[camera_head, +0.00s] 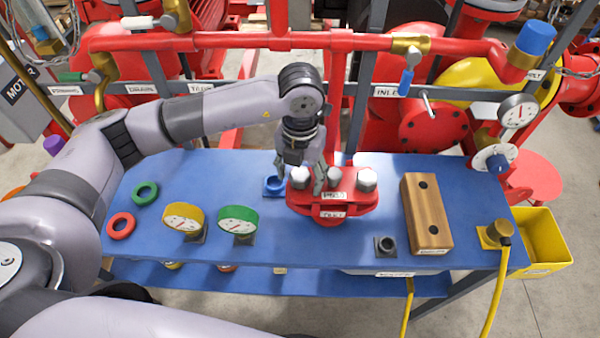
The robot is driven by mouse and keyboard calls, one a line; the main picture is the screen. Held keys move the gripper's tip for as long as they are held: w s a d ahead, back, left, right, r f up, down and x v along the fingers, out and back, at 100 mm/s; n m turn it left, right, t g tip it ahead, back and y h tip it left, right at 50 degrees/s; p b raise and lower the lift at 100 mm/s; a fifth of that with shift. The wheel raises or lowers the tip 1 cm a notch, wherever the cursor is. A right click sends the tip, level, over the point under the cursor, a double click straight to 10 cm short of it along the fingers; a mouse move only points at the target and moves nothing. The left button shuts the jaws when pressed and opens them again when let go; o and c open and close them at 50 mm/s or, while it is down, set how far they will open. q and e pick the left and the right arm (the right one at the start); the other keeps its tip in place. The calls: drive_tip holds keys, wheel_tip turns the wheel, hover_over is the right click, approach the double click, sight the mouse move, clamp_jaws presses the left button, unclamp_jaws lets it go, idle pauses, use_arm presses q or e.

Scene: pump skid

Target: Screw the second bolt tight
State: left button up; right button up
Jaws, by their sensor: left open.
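A red flange block (332,205) with white labels stands on the blue bench. Silver bolt heads sit in a row on its top: a left bolt (299,176), a middle bolt (335,175) and a right bolt (367,179). My left gripper (300,178) points down at the left bolt. Its fingers are open, one on each side of that bolt head; I cannot tell whether they touch it. The right finger is close to the middle bolt. The bolt shanks are hidden in the block. My right gripper is not in view.
The blue bench (265,251) carries a blue ring holder (274,185), a yellow gauge (184,217), a green gauge (238,220), a green ring (145,193), a red ring (121,225) and a wooden block (427,214). Red pipework (235,41) runs behind.

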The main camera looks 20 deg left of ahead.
use_arm(q)
wheel_tip(320, 180, up, 12)
idle(0.6)
drive_tip(key=shift+w, duration=0.1)
idle(0.4)
